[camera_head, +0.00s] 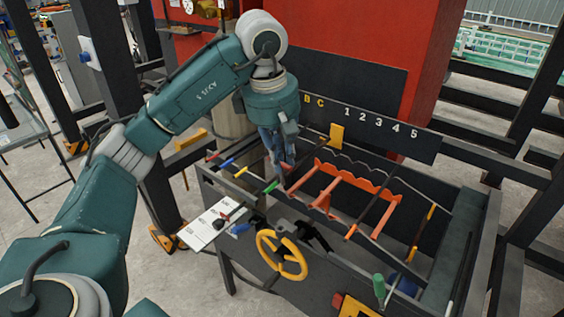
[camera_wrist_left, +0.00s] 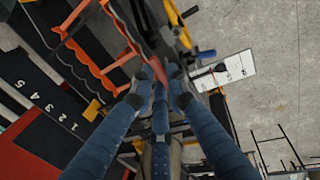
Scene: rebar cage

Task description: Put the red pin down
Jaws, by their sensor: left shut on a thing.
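My left gripper (camera_head: 284,172) points down over the left part of the dark rebar frame (camera_head: 330,240). It is shut on a slim red piece, which I take to be the red pin. In the left wrist view, the red pin (camera_wrist_left: 154,68) shows between the blue fingertips (camera_wrist_left: 158,80) of this gripper. Its far end is hard to make out, and I cannot tell whether it touches the frame. An orange notched rack (camera_head: 350,181) lies just right of the gripper. My right gripper is not in view.
Rods with blue (camera_head: 227,162), yellow (camera_head: 241,171) and green (camera_head: 271,186) ends lie near the frame's left side. A yellow handwheel (camera_head: 282,254) is on the front. A black board (camera_head: 380,128) with letters and numbers stands behind. A white sheet (camera_head: 211,222) lies at left.

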